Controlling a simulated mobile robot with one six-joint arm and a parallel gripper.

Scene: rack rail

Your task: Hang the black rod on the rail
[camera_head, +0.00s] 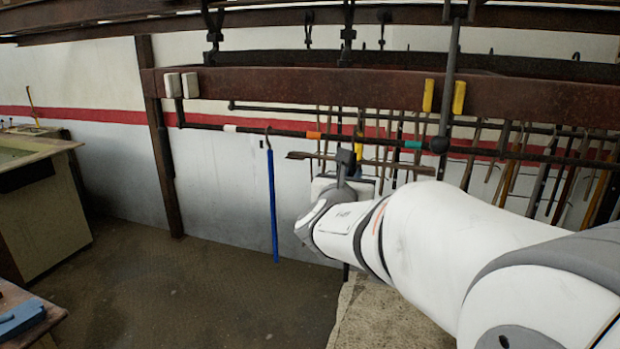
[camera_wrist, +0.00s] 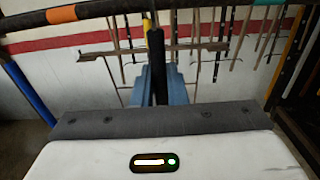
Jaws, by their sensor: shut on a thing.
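The rail (camera_head: 300,133) is a long dark bar with white, orange and teal bands. It crosses the head view below a rusty beam, and its near part tops the wrist view (camera_wrist: 100,8). A blue rod (camera_head: 272,200) hangs from it by a hook, left of my gripper. My gripper (camera_wrist: 160,88) is shut on the black rod (camera_wrist: 156,60), which stands roughly upright between the bluish fingers. Its upper end is close to the rail in the picture; I cannot tell whether they touch. In the head view, my wrist hides most of the rod.
The rusty beam (camera_head: 330,88) runs above the rail, with yellow blocks and a dark vertical post (camera_head: 447,100) at right. Several long tools (camera_head: 550,170) hang behind, against the wall. A bench (camera_head: 40,200) stands far left. The floor below the blue rod is clear.

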